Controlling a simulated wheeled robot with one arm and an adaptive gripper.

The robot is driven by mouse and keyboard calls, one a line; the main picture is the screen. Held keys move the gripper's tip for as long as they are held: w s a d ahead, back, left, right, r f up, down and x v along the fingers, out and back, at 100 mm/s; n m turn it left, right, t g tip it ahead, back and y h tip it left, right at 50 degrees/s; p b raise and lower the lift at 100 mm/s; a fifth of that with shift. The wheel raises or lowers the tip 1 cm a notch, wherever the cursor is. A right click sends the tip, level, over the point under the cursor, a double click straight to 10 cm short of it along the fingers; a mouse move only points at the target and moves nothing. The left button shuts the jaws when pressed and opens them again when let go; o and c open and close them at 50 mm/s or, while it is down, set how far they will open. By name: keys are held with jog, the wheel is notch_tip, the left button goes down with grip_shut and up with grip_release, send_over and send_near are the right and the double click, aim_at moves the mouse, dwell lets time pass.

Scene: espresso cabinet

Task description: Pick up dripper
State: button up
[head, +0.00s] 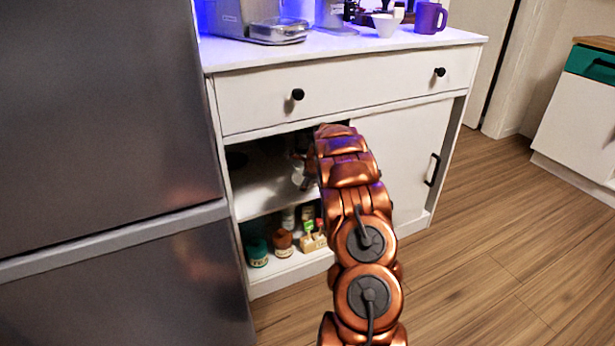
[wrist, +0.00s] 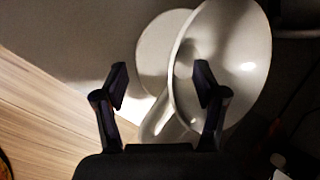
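The white dripper (wrist: 243,62) fills the upper right of the wrist view, its wide rim turned partly toward the camera. Its pale round base (wrist: 158,47) and looped handle (wrist: 157,122) show on its left. My gripper (wrist: 161,83) is open. Its right finger overlaps the dripper's near rim in the picture; its left finger is left of the base and handle. I cannot tell whether either finger touches the dripper. In the head view my arm reaches into the open left part of the white cabinet, and hides most of the gripper and the dripper.
The cabinet (head: 330,93) has a shelf (head: 262,192) with several jars (head: 283,243) below it. A sliding door (head: 408,150) covers the right side. A fridge stands close on the left. A white cup (head: 386,25) and purple mug (head: 428,18) stand on top. The floor to the right is clear.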

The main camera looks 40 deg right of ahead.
grip_shut()
dwell(0.4)
jog(key=shift+r, duration=0.1)
